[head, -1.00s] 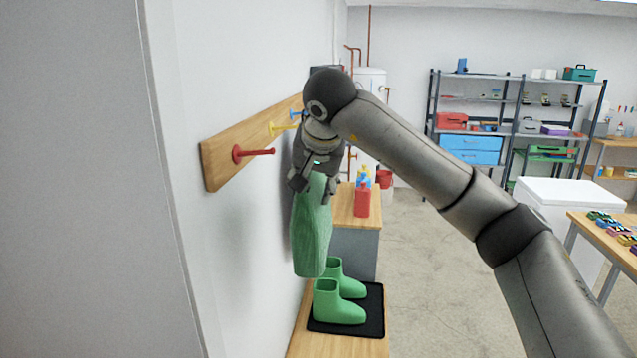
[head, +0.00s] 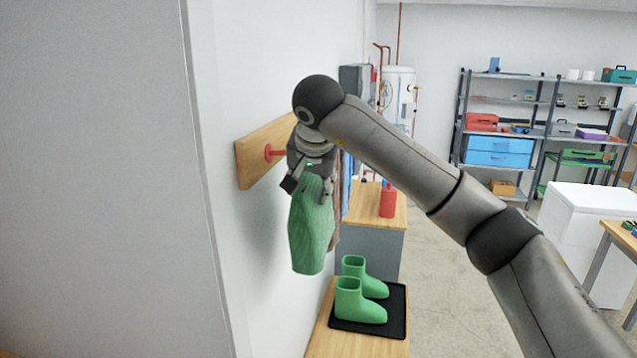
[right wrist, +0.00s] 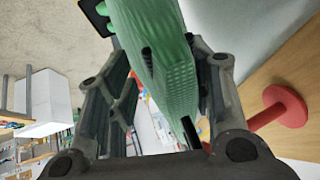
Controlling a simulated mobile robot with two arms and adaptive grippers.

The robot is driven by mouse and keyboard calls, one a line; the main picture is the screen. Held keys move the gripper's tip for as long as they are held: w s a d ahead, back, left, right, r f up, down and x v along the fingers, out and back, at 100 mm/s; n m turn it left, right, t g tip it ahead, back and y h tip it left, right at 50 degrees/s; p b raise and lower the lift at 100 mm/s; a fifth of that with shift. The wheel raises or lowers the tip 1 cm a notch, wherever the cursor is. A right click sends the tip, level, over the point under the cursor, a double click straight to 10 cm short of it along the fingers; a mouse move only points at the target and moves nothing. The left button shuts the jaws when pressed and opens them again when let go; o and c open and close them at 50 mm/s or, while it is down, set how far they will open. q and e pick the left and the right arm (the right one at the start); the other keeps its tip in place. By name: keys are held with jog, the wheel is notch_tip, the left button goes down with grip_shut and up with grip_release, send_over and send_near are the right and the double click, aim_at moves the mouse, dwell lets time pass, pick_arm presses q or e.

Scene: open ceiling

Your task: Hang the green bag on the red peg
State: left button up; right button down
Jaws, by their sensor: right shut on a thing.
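The green bag (head: 310,235) hangs below my right gripper (head: 308,188), which is shut on its top. In the right wrist view the bag (right wrist: 160,60) runs between the two fingers (right wrist: 165,85). The red peg (head: 272,153) sticks out from a wooden board (head: 247,168) on the wall, just left of the gripper in the head view. In the right wrist view the red peg (right wrist: 285,105) is to the right of the fingers, apart from the bag. The gripper hides the board's far part. My left gripper is out of view.
Green boots (head: 360,300) stand on a black tray (head: 397,320) on a wooden bench below the bag. A red bottle (head: 387,202) stands on a cabinet behind. Blue and brownish things show partly behind the bag. Open floor lies to the right.

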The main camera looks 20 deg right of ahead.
jog(key=shift+w+a+p, duration=0.2)
jog(key=shift+w+a, duration=0.15)
jog(key=shift+a, duration=0.25)
jog(key=shift+w+a+p, duration=0.15)
jog(key=shift+w+a, duration=0.2)
jog(key=shift+a, duration=0.2)
jog(key=shift+w+a+f+p, duration=0.3)
jog(key=shift+w+a+f, duration=0.1)
jog(key=shift+f, duration=0.1)
